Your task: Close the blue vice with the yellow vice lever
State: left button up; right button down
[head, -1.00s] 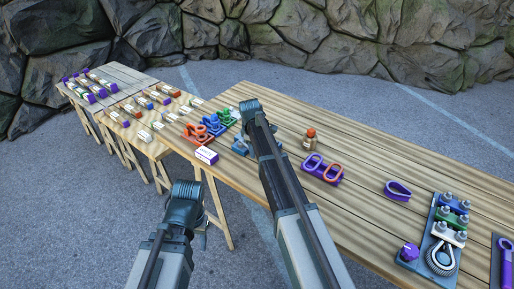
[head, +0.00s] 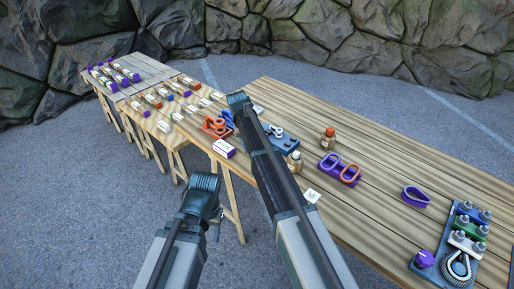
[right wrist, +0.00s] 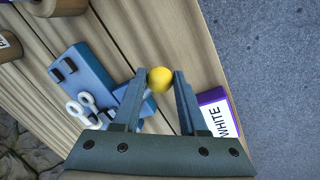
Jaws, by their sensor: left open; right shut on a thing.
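The blue vice (head: 283,140) lies on the long wooden table, just right of my right forearm in the head view. In the right wrist view it (right wrist: 92,72) is a blue plate and block left of the fingers, partly covered by the left finger. The round yellow knob of the vice lever (right wrist: 160,79) sits between the fingertips of my right gripper (right wrist: 160,86), which is shut on it. In the head view, my arm hides the right gripper. My left gripper (head: 216,229) hangs open and empty beside the table, partly hidden by its wrist.
A white and purple box (head: 224,148) lies near the table edge, close to the right gripper. Bottles (head: 294,162), a purple stand with rings (head: 340,168) and a clamp board (head: 462,238) stand further right. Bare planks lie between them.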

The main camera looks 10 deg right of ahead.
jog(key=w+a+m, duration=0.2)
jog(key=m, duration=0.1)
jog(key=shift+a+g, duration=0.15)
jog(key=shift+g, duration=0.25)
jog(key=shift+w+a+m, duration=0.3)
jog(key=shift+w+m, duration=0.15)
jog(key=shift+m, duration=0.35)
jog(key=shift+w+a+m, duration=0.25)
jog(key=shift+w+m, duration=0.2)
jog(key=shift+m, duration=0.35)
jog(key=shift+c, duration=2.3)
grip_release()
notch_tip(320, 180, up, 14)
jog(key=w+a+p, duration=0.1)
jog(key=a+p, duration=0.1)
jog(key=p, duration=1.1)
jog(key=shift+w+a+f+p, duration=0.15)
jog(key=shift+a+f+p, duration=0.05)
jog(key=shift+p, duration=0.1)
